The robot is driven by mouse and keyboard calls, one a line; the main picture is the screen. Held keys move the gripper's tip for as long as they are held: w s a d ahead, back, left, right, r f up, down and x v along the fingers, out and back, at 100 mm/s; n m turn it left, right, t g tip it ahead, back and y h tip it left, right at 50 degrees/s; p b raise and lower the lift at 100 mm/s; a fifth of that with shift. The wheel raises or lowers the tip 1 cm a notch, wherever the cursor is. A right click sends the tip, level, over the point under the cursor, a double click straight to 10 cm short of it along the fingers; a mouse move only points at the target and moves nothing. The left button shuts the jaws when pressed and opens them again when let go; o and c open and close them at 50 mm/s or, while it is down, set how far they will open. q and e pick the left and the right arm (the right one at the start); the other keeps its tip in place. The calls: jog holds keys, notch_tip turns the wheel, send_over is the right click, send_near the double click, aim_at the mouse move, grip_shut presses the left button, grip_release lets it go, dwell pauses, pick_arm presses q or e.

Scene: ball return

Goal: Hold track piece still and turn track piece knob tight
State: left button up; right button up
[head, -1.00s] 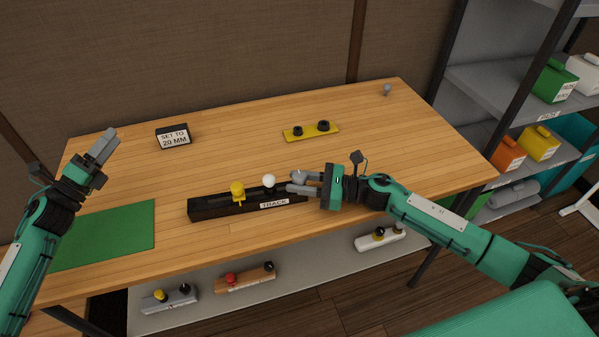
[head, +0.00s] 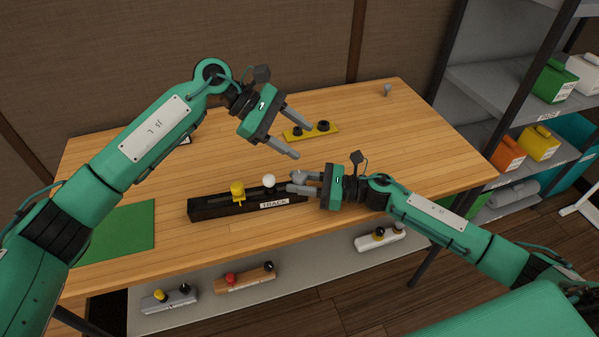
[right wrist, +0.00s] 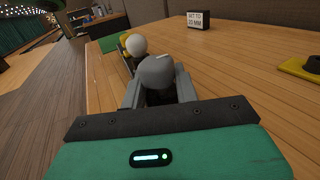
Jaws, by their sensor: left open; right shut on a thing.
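The long black track (head: 215,208) with a TRACK label lies on the table. A yellow piece (head: 237,190) and a white ball-shaped knob (head: 269,181) stand along it. A grey round knob (head: 298,176) is at its right end; in the right wrist view the grey knob (right wrist: 156,72) sits above a dark piece, between my fingers. My right gripper (head: 296,182) is shut on this dark track piece, mostly hidden by the knob and fingers. My left gripper (head: 304,141) is open and empty, above the table, behind the grey knob and apart from it.
A yellow plate with two black knobs (head: 296,135) lies behind my left gripper. A green mat (head: 125,230) is at the left. A SET TO 20 MM sign (right wrist: 198,19) shows in the right wrist view. Several knobbed pieces lie on the lower shelf (head: 320,270).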

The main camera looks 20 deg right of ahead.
aim_at(300, 174)
pick_arm(q)
jog(key=f+m+t+y, duration=0.1)
jog(key=f+y, duration=0.2)
jog(key=d+f+m+t+y, duration=0.1)
jog(key=f+m+t+y, duration=0.1)
jog(key=f+y, duration=0.1)
jog(key=f+m+t+y, duration=0.1)
jog(key=f+m+y, duration=0.1)
jog(key=f+y, duration=0.1)
jog(key=shift+w+d+f+t+y, duration=0.1)
jog(key=shift+f+t+y, duration=0.1)
jog(key=shift+f, duration=0.25)
jog(key=shift+w+d+f+t+y, duration=0.1)
jog(key=shift+f+t+y, duration=0.1)
jog(key=shift+f, duration=0.25)
jog(key=c, duration=0.9)
jog(key=shift+o, duration=0.3)
jog(key=m, duration=1.2)
